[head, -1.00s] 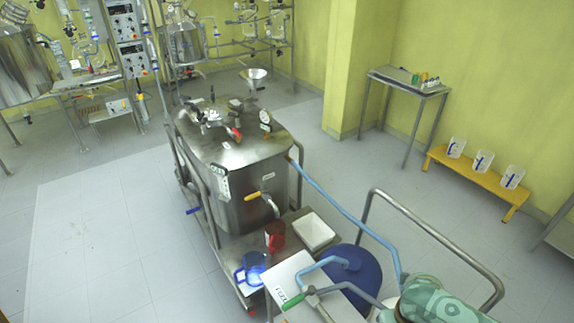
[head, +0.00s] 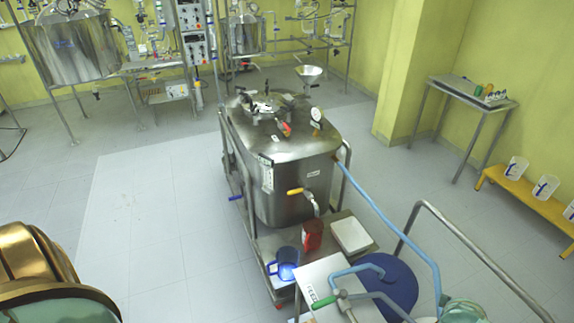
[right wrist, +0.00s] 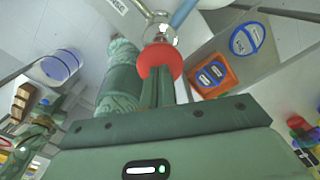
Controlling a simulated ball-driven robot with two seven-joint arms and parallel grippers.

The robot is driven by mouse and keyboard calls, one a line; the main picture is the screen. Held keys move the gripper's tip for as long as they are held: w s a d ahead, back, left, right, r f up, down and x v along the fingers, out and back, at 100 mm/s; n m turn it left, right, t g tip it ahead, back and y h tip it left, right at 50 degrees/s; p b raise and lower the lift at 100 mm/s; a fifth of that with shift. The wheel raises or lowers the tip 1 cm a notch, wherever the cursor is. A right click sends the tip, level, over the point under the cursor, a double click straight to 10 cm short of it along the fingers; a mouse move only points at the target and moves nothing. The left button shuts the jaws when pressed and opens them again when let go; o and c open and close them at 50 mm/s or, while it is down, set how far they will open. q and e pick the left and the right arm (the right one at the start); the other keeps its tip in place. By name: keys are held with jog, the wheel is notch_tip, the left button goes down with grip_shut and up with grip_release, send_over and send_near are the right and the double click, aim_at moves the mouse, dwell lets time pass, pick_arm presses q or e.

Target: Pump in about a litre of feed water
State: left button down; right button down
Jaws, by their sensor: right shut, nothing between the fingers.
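A steel tank (head: 290,175) stands on a wheeled cart, with a yellow-handled outlet valve (head: 296,191) low on its front. A light-blue hose (head: 390,220) runs from the tank's right side down beside a round blue vessel (head: 395,285). A green-handled metal fitting (head: 325,301) is in front of that vessel. In the right wrist view my right gripper (right wrist: 162,78) is shut and empty. Its fingers reach to a round red part (right wrist: 160,60) below a metal fitting; I cannot tell whether they touch.
A blue jug (head: 285,262), a red container (head: 312,235) and a white tray (head: 351,235) sit on the cart shelf. A bent rail (head: 470,245) rises at the right. A yellow bench (head: 530,205) holds clear beakers. The floor left of the cart is clear.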

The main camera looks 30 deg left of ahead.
jog(key=shift+f+b, duration=2.45)
jog(key=shift+f, duration=0.85)
notch_tip(320, 180, up, 9)
jog(key=p, duration=0.9)
jog(key=shift+r, duration=0.15)
jog(key=shift+f+b, duration=0.25)
jog(key=shift+b, duration=0.05)
notch_tip(320, 180, down, 9)
jog(key=b, duration=0.7)
jog(key=shift+r, duration=0.2)
notch_tip(320, 180, up, 9)
jog(key=p, duration=0.8)
